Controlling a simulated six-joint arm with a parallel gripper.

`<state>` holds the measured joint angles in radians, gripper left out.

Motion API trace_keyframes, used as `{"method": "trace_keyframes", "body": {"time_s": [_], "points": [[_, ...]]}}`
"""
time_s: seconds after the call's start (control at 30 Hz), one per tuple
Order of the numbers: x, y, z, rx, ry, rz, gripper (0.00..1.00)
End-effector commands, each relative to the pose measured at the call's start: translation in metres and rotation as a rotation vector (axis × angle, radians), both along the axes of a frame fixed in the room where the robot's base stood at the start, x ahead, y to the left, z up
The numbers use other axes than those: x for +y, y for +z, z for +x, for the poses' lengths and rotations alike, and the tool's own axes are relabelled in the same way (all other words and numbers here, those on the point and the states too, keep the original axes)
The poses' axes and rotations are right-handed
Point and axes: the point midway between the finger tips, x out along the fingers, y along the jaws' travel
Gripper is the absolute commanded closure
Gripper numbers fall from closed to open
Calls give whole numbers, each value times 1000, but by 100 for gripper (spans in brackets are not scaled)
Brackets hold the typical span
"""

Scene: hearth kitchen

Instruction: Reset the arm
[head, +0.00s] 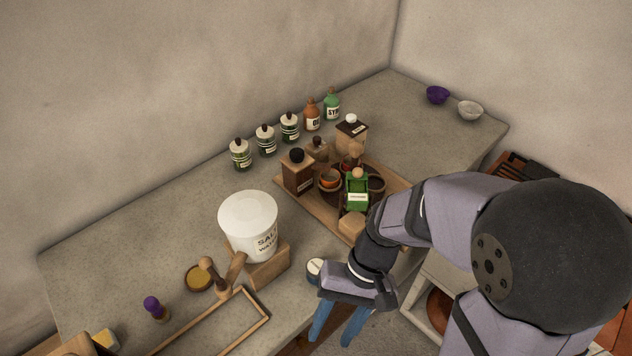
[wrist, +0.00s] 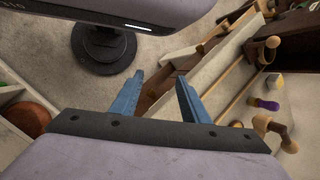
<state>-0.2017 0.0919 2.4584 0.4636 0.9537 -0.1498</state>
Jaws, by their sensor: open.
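My gripper (head: 339,322) has two blue fingers that are spread apart with nothing between them. In the head view it hangs at the front edge of the grey counter (head: 130,243), pointing down. In the wrist view my gripper (wrist: 160,95) shows open and empty, with the counter's wooden front and the floor beyond the fingertips. A small white-topped round item (head: 315,267) lies on the counter just behind my gripper, apart from the fingers as far as I can tell.
A white salt water bucket (head: 249,217) stands on a wooden block left of my gripper. A wooden tray (head: 288,183) holds several jars and bottles behind my arm. Two bowls, purple (head: 437,95) and white (head: 470,109), sit at the far right.

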Motion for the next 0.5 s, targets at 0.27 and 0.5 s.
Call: {"method": "trace_keyframes", "body": {"time_s": [0.27,0.5], "points": [[-105,3,44,-296,-12,-255,59],[-129,7,54,-366,-9,-316,59]]}}
